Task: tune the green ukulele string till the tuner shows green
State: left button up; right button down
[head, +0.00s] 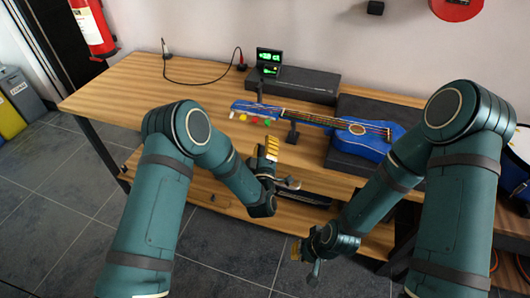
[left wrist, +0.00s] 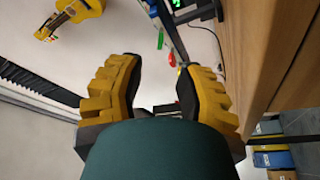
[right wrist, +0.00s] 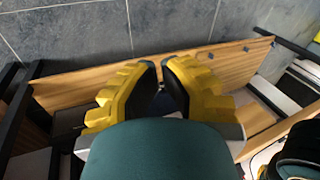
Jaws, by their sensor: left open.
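The blue ukulele (head: 368,131) lies with its body on a dark case and its neck on a small black stand. In the left wrist view, the green peg (left wrist: 160,39) and a red peg (left wrist: 172,59) show beyond the fingers. The tuner (head: 269,58) stands behind the headstock with green marks lit on its dark screen. My left gripper (head: 272,149) is open and empty, in front of and below the headstock. My right gripper (head: 297,250) hangs low, its fingertips close together (right wrist: 161,72), apparently empty.
The wooden table (head: 140,85) has free room at its left. A long dark box (head: 310,84) lies behind the neck. A cable (head: 200,83) runs along the back. A lower shelf (head: 235,205) is under the table, near my right gripper.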

pick_arm(q)
jog(key=shift+s+f, duration=0.15)
jog(key=shift+s, duration=0.65)
jog(key=shift+s+f, duration=0.15)
jog(key=shift+s, duration=0.6)
